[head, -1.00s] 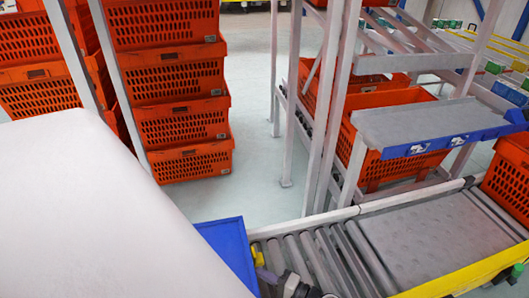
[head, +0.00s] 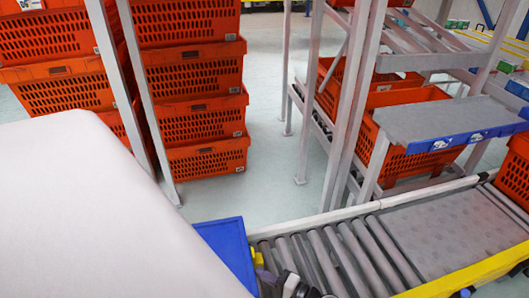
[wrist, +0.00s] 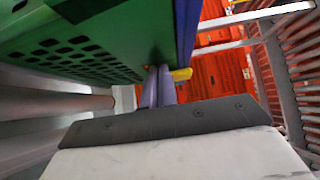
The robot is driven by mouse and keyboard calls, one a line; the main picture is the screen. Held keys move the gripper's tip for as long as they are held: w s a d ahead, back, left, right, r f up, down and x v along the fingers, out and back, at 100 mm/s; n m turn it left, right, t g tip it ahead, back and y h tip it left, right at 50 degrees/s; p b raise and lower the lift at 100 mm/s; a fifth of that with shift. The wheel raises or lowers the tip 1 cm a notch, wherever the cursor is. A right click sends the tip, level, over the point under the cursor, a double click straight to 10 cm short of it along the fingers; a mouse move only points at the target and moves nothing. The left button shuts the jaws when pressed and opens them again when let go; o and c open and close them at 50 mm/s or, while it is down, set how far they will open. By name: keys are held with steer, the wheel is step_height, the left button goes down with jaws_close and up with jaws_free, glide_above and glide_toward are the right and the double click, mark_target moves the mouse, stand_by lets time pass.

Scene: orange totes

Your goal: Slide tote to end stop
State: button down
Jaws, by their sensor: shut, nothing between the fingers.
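In the wrist view, a green tote (wrist: 75,45) with a perforated side fills the upper left, very close. My gripper (wrist: 159,72) is shut and empty, its two purple-grey fingers together at the tote's lower right corner. I cannot tell whether they touch it. A blue panel (wrist: 187,35) stands just right of the tote, with a yellow piece (wrist: 181,74) by the fingertips. In the head view, a blue panel (head: 228,252) stands at the near left end of the roller conveyor (head: 345,252). I cannot tell which part is the end stop. The green tote is not visible there.
An orange tote (head: 514,175) sits at the conveyor's right end. Stacked orange totes (head: 195,115) stand behind at left, and a grey rack (head: 340,110) with orange totes stands behind the conveyor. The rollers and the grey plate (head: 440,235) beyond them are bare.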

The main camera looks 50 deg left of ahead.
steer(key=s+a, duration=0.3)
steer(key=s, duration=0.4)
steer(key=shift+s+a+p, duration=0.2)
steer(key=shift+a+p, duration=0.15)
steer(key=shift+p, duration=0.05)
